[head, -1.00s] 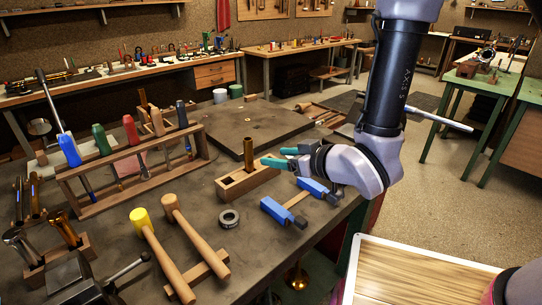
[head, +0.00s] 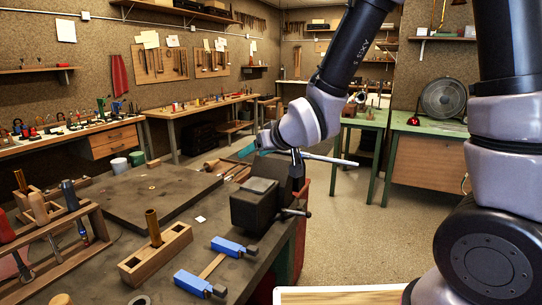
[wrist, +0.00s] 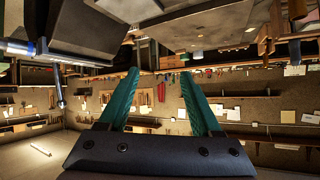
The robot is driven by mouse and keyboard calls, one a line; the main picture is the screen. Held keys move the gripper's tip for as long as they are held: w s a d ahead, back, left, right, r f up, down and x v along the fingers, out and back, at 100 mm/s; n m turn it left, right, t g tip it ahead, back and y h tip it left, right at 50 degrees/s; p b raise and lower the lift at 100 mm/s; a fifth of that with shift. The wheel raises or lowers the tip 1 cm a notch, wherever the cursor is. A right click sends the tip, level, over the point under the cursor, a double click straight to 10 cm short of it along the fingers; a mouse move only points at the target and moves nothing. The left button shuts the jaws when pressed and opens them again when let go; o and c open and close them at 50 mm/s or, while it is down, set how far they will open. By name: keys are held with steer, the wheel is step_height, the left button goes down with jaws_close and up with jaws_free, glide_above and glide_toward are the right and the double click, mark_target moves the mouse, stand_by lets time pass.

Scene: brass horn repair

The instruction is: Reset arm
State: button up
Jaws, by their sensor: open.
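My gripper (head: 252,146) is in the air above the far right part of the dark workbench (head: 205,208), with its teal fingers pointing left. In the wrist view my gripper (wrist: 158,88) shows two teal fingers spread apart with nothing between them. My arm reaches in from the right of the head view, bent at the elbow. A brass tube (head: 153,228) stands upright in a slotted wooden block (head: 156,255) on the bench, apart from my gripper.
A dark vise (head: 255,205) stands at the bench's right edge, below my gripper. Blue-ended clamps (head: 200,284) lie near the front. A tool rack (head: 50,240) stands at left. Open floor (head: 345,225) lies right of the bench, before a green table (head: 435,125).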

steer(key=d+r+m+h, duration=0.25)
steer(key=d+r, duration=0.25)
steer(key=d, duration=0.4)
steer(key=d+r+m+h, duration=0.1)
steer(key=d+r+m, duration=0.3)
steer(key=d, duration=0.5)
steer(key=s+d+r+m+g+h, duration=0.1)
steer(key=s+d+r+m, duration=0.1)
steer(key=s+d, duration=0.3)
steer(key=s+d+r+m+h, duration=0.1)
steer(key=s+d+r, duration=0.3)
steer(key=s+d, duration=0.2)
steer(key=shift+s+d+r+m+g, duration=0.15)
steer(key=shift+s+r+m+g, duration=0.25)
steer(key=shift+s, duration=0.45)
